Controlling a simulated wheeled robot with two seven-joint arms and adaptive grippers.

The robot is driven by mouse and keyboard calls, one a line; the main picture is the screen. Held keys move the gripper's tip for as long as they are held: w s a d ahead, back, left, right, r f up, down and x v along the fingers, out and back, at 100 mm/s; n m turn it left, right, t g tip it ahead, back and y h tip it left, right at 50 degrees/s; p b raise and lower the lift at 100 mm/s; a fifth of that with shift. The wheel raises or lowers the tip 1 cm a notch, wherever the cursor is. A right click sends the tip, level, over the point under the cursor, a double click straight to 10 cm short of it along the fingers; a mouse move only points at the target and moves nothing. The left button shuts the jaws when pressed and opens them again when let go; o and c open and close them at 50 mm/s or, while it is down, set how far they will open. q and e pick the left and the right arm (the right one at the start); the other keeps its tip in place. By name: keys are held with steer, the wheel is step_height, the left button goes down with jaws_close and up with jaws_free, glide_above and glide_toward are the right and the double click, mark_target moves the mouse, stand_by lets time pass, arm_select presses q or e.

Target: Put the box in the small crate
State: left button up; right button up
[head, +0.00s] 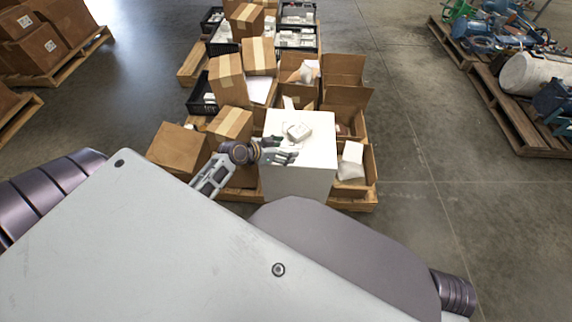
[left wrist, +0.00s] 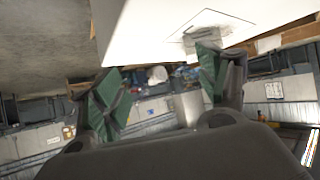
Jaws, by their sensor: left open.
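Several black crates, such as one at the left (head: 193,106), stand behind; I cannot tell which is the small crate. My right gripper is not in view.
Closed cardboard boxes (head: 179,149) crowd the left of the block. Open cartons (head: 347,97) with white contents stand right and behind. A wooden pallet (head: 350,204) lies beneath. Bare floor (head: 425,150) lies to the right, before another loaded pallet (head: 505,112).

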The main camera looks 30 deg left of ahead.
arm_select(q)
steer(key=s+d+n+g+y, duration=0.1)
steer(key=s+d+g, duration=0.2)
steer(key=s+d, duration=0.3)
steer(key=s+d+g+y, duration=0.2)
steer(key=s+d+g, duration=0.2)
steer(key=s, duration=1.1)
steer(key=d, duration=0.3)
steer(key=shift+d+r+n, duration=0.15)
steer(key=shift+r+n, duration=0.05)
steer(key=shift+n, duration=0.2)
steer(key=shift+s, duration=0.1)
